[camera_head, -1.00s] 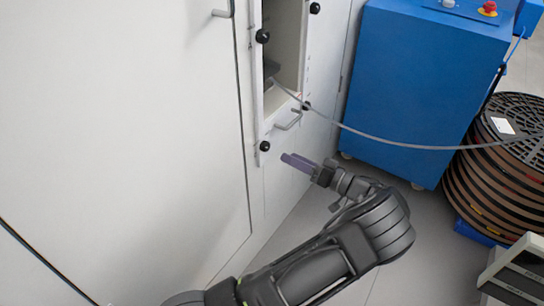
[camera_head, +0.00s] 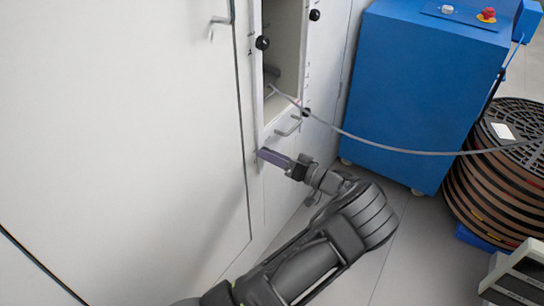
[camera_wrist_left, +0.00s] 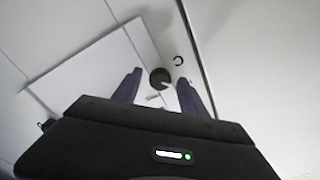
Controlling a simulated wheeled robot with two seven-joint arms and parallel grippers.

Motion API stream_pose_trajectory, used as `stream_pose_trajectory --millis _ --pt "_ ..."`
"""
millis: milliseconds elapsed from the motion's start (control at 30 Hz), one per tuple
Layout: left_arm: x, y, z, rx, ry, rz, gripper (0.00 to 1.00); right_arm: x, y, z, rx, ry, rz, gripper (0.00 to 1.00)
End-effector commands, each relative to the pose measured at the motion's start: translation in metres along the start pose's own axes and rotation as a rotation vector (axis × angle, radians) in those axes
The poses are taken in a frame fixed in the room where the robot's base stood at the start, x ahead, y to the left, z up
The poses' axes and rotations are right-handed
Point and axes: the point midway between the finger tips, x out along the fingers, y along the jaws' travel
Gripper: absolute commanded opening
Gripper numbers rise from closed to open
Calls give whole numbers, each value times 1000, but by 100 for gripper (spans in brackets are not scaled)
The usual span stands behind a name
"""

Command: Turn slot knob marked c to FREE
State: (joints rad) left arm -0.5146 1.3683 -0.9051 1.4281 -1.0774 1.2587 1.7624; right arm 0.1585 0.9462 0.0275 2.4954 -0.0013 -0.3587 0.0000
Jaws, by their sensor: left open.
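A round black knob (camera_wrist_left: 160,78) with a white pointer shows between the two fingers in the left wrist view. The pointer runs toward lower right. A small dark ring-like mark (camera_wrist_left: 178,60) and a tiny label (camera_wrist_left: 153,98) sit beside it; I cannot read the label. My left gripper (camera_head: 263,154) is open at the cabinet panel's lower left corner, with its fingers on either side of the knob; contact cannot be told. In the head view the gripper hides this knob. My right gripper is not in view.
Other black knobs sit at upper left (camera_head: 262,43), upper right (camera_head: 314,15) and lower right (camera_head: 306,112) of the panel opening. A grey cable (camera_head: 390,149) runs from the opening to a reel stack (camera_head: 500,185). A blue cabinet (camera_head: 420,90) stands right.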

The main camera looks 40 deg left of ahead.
Motion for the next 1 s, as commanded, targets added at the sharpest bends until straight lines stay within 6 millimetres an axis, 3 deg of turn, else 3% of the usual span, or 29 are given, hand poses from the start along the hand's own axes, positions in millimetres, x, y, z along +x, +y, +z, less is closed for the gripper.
stream_pose_trajectory --millis 200,800,1000 --pt "0 0 0 0 0 0 49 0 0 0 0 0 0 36" --pt "0 0 0 1 0 0 0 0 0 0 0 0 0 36" --pt "0 0 0 1 0 0 0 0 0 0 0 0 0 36"
